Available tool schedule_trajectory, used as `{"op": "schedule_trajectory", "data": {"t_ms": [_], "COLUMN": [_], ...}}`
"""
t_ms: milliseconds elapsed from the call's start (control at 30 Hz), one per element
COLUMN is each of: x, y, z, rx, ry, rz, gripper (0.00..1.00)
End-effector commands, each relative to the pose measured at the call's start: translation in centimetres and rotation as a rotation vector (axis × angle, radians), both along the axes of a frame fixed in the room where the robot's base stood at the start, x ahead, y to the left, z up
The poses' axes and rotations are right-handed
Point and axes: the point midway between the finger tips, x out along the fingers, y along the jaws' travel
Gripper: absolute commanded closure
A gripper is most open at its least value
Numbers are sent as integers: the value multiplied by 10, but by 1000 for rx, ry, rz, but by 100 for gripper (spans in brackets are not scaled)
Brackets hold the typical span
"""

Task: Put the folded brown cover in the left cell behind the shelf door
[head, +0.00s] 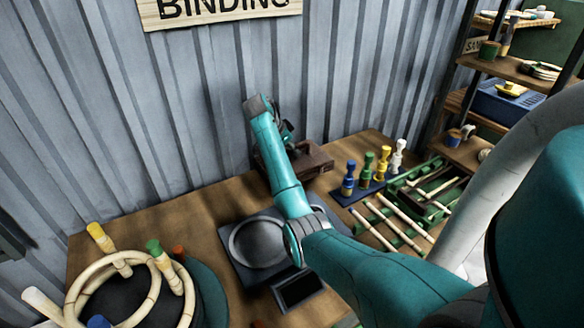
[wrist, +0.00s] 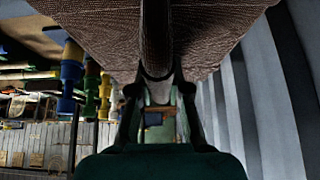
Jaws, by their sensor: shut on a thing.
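The folded brown cover (wrist: 215,30) fills the top of the wrist view, with a woven-looking surface and a dark rounded fold in its middle. My gripper (wrist: 157,90) is shut on it, with the fingers reaching up to that fold. In the head view my gripper (head: 284,132) is at the back of the bench by the metal wall. A dark brown shape (head: 312,161) shows beside and below it; I cannot tell whether this is the cover. I cannot make out the shelf door or its left cell.
A round grey dish (head: 248,247) and bottle-shaped pegs (head: 368,168) stand on the bench (head: 190,225). Green racks (head: 425,195) with rods lie to the right. A rattan ring (head: 75,290) is at front left. An open shelf (head: 515,68) with a blue crate (head: 500,103) stands at far right.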

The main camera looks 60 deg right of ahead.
Motion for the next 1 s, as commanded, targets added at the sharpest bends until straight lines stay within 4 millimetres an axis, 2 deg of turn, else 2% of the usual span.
{"op": "schedule_trajectory", "data": {"t_ms": [133, 400, 800, 833, 900, 1000], "x": [1, 1, 1, 1, 1, 1], "y": [0, 0, 0, 0, 0, 0], "z": [-11, -48, -53, -53, -53, -53], "rx": [-1, -1, -1, -1, -1, -1], "ry": [-1, -1, -2, -1, -1, -1], "rz": [2, 2, 2, 1, 1, 1], "gripper": [100, 100, 100, 76, 58, 58]}}
